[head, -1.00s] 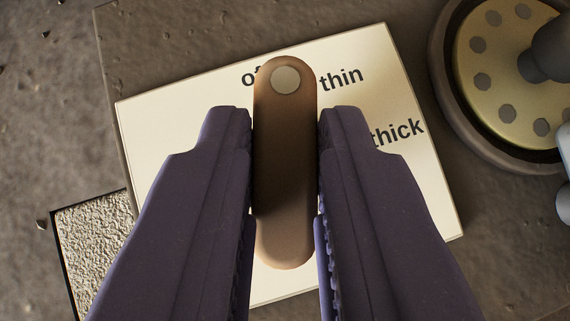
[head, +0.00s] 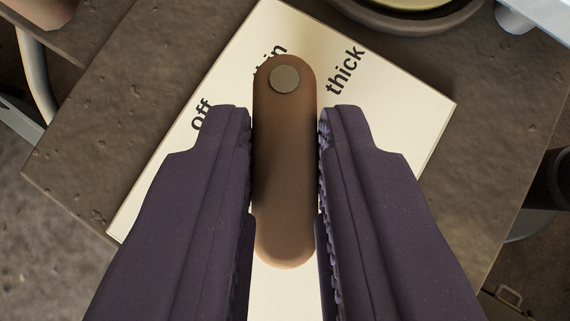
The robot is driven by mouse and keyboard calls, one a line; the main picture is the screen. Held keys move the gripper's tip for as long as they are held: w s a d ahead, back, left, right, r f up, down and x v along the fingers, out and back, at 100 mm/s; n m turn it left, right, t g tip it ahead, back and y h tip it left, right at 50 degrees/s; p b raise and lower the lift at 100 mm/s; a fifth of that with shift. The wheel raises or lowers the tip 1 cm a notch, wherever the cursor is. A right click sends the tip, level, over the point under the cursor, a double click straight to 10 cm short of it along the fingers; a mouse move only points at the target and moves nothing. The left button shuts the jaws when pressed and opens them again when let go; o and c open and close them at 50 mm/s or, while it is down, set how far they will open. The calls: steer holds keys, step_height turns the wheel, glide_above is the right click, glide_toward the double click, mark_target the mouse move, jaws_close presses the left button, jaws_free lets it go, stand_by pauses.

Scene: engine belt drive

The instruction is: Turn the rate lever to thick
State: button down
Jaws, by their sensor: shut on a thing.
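The brown rate lever (head: 285,180) is a long rounded bar with a grey round dot at its far end. My gripper (head: 286,122) is shut on it, one purple finger along each side. The lever lies over a cream label plate (head: 415,115). The word off (head: 201,115) is at the left, partly close behind the left finger. The lower part of the plate is mostly hidden by my fingers.
The plate sits on a rough brown block (head: 90,150) whose edges show at left and right. A round brass-coloured part with a dark rim (head: 425,20) is at the top right. A pale pipe (head: 35,80) stands at the left.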

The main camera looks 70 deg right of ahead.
steer(key=shift+s+f+g+b, duration=0.1)
steer(key=shift+f+g+b, duration=0.2)
stand_by(0.4)
steer(key=c, duration=1)
jaws_free()
steer(key=shift+r, duration=0.25)
